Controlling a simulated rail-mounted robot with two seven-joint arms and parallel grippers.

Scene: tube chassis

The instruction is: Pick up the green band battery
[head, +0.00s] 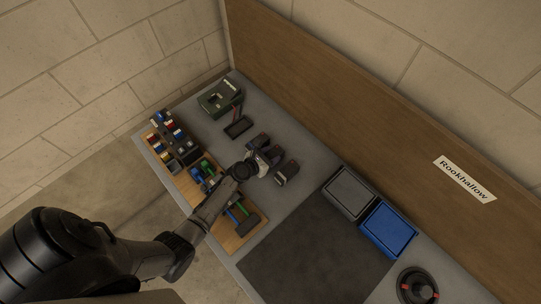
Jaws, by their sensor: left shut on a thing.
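My left gripper (262,160) is over the middle of the grey bench, shut on a small dark block (271,154). My gripper and wrist cover part of this block, and I cannot make out a green band on it. Another dark block (287,173) stands just to the right of the gripper, with a paler face toward the front. A further dark block (257,142) is just behind the gripper. The view is too small to tell which of these is the green band battery. My right gripper is not in view.
A wooden board (253,233) holds green- and blue-handled tools and colored pieces under my forearm. A dark green case (219,97) and a small black tray (238,127) are at the back left. Grey (350,192) and blue (388,230) bins stand right, beside a bare dark mat (310,250).

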